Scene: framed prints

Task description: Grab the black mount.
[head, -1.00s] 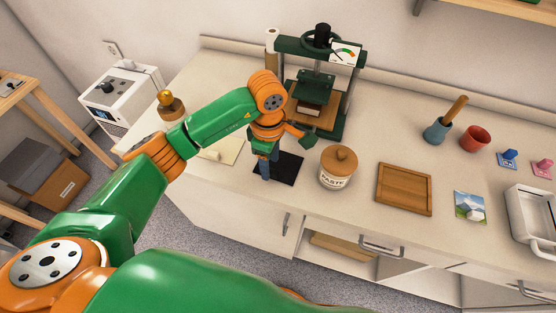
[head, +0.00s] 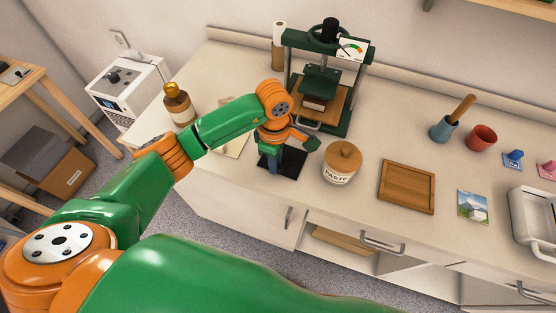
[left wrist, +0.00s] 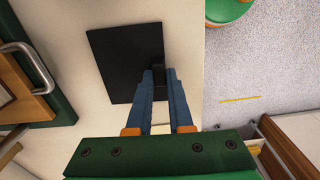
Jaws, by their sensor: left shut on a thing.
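The black mount (head: 291,166) is a flat dark square on the counter, left of the paste jar. In the left wrist view the black mount (left wrist: 117,65) lies flat below the fingers, with a small dark raised piece on its right edge. My left gripper (head: 272,168) points down at the mount's left edge in the head view. In the left wrist view the left gripper (left wrist: 160,76) has its blue fingers closed around the raised piece. The fingers and wrist hide part of the mount. My right gripper is not in view.
A green press (head: 318,80) stands behind the mount. The paste jar (head: 341,163) is close on the right, then a wooden frame (head: 407,187) and a print (head: 472,206). A brown bottle (head: 178,103) and a pale sheet (head: 233,140) are left. The counter's front edge is near.

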